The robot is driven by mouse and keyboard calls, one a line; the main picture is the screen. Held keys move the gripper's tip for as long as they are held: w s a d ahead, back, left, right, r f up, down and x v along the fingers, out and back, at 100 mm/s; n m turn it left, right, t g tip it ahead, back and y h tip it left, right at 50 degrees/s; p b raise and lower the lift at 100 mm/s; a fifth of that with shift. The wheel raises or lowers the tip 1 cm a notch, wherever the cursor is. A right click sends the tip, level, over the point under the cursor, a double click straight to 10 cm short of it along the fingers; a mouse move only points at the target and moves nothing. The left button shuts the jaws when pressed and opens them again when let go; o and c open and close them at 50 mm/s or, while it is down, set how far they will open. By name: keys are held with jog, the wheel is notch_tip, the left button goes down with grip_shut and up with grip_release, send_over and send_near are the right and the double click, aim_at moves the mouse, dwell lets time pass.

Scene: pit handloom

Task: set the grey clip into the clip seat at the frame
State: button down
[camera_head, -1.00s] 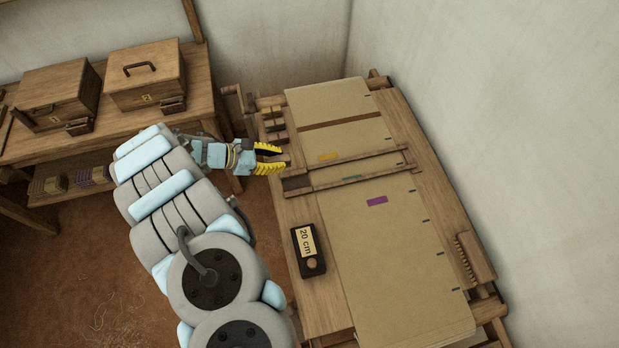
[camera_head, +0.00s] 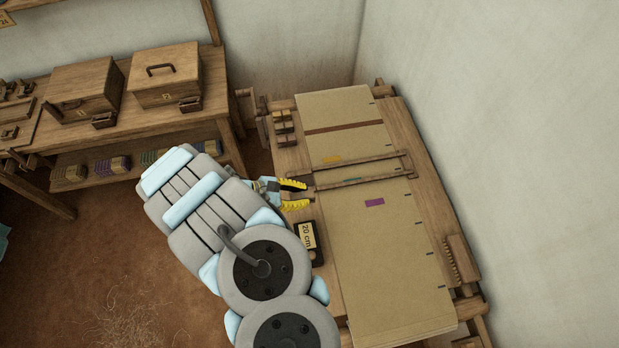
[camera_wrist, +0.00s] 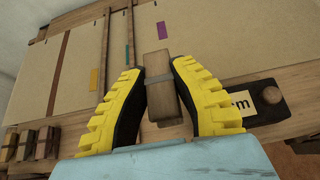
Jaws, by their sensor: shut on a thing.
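The grey clip (camera_wrist: 160,97) is a brown wooden block with a grey band across it. In the wrist view it is between the yellow fingertips of my gripper (camera_wrist: 158,72), which is shut on it. In the head view my gripper (camera_head: 306,194) is at the left edge of the loom, by the left ends of the wooden bars (camera_head: 365,180) that cross the cloth. The clip cannot be made out there. The clip seat cannot be picked out; the clip and fingers cover part of the area behind them.
A black "20 cm" block (camera_head: 307,240) lies close below my gripper; it also shows in the wrist view (camera_wrist: 265,98). Several small wooden blocks (camera_head: 285,128) stand in a row at the loom's upper left. The tan cloth (camera_head: 385,250) lies flat, and a wall rises at the right.

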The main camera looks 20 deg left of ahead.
aim_at(309, 182)
jog(key=w+f+b, duration=0.2)
jog(key=w+b, duration=0.1)
jog(key=w+a+f+b, duration=0.1)
jog(key=w+f+b, duration=0.1)
jog(key=w+b, duration=0.1)
jog(key=w+a+f+b, duration=0.1)
jog(key=w+f+b, duration=0.1)
jog(key=b, duration=0.3)
jog(key=shift+w+a, duration=0.15)
jog(key=shift+w, duration=0.4)
jog(key=shift+w+a+f, duration=0.2)
jog(key=shift+w+f, duration=0.2)
jog(key=shift+w, duration=0.1)
jog(key=shift+w+a+f, duration=0.2)
jog(key=shift+w+f, duration=0.75)
jog(key=shift+f, duration=0.1)
jog(key=shift+w+f, duration=0.15)
jog(key=shift+f, duration=0.1)
jog(key=shift+w+a+f+b, duration=0.1)
jog(key=shift+w+f+b, duration=0.05)
jog(key=shift+f+b, duration=0.15)
jog(key=shift+f, duration=1.35)
